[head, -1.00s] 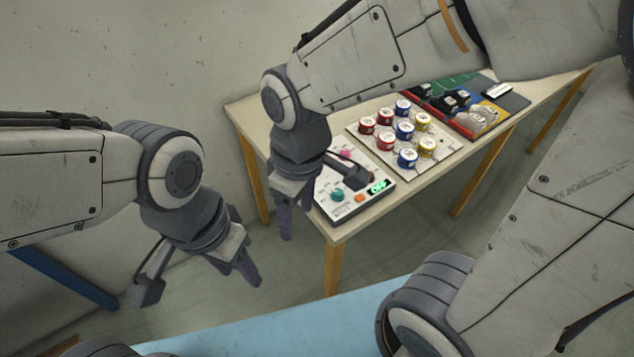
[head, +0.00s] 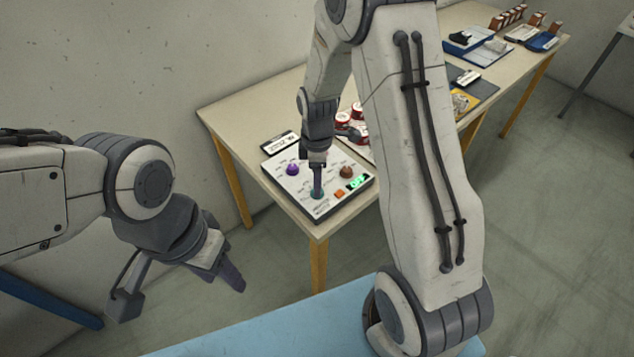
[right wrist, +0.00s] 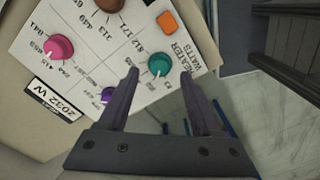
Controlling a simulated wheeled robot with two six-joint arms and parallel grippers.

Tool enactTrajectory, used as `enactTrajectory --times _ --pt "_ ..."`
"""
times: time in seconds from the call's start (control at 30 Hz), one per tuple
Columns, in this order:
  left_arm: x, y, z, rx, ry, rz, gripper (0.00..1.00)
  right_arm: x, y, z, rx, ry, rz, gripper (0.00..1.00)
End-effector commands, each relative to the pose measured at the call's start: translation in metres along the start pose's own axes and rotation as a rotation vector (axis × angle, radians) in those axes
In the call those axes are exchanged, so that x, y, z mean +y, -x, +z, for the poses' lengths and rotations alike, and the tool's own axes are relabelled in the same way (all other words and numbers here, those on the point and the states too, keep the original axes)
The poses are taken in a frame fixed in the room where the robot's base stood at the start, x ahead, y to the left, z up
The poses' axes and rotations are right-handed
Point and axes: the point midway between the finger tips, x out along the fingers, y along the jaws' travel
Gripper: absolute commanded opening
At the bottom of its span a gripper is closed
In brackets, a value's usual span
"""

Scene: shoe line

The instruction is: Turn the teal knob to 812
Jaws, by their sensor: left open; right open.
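The teal knob (right wrist: 160,64) sits on a white control panel (right wrist: 110,65), beside the printed words HEATER WATTS. A small label that looks like 812 is printed near it; its pointer is too small to read surely. My right gripper (right wrist: 160,74) is open, its two fingertips on either side of the teal knob in the right wrist view; I cannot tell whether they touch it. In the head view my right gripper (head: 317,190) points down over the panel and mostly hides the knob. My left gripper (head: 185,285) is open and empty, away from the table at the left.
The panel also has a purple knob (head: 292,169), a brown knob (head: 346,172), a pink knob (right wrist: 60,46), an orange button (head: 339,194) and a lit green display (head: 357,182). A card reading 2032 W (right wrist: 58,103) lies beside it. Red-and-white tins (head: 352,125) stand behind.

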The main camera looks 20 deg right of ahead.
Motion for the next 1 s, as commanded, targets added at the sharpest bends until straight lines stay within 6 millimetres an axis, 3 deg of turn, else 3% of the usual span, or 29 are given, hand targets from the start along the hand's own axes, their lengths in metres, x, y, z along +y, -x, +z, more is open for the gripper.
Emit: enactTrajectory --times 0.2,0.5,0.53,0.7,1.0 --pt "0.0 0.002 0.0 0.0 0.0 0.0 0.5 0.0 -0.022 0.0 0.0 -0.001 -0.002 0.65" --pt "0.0 0.002 0.0 0.0 0.0 0.0 0.5 0.0 -0.025 0.0 0.0 -0.001 0.001 0.65" --pt "0.0 0.002 0.0 0.0 0.0 0.0 0.5 0.0 -0.025 0.0 0.0 -0.001 0.001 0.62" --pt "0.0 0.002 0.0 0.0 0.0 0.0 0.5 0.0 -0.025 0.0 0.0 -0.001 0.0 0.0" --pt "0.0 0.003 0.0 0.0 0.0 0.0 0.5 0.0 -0.024 0.0 0.0 -0.023 0.0 0.0"
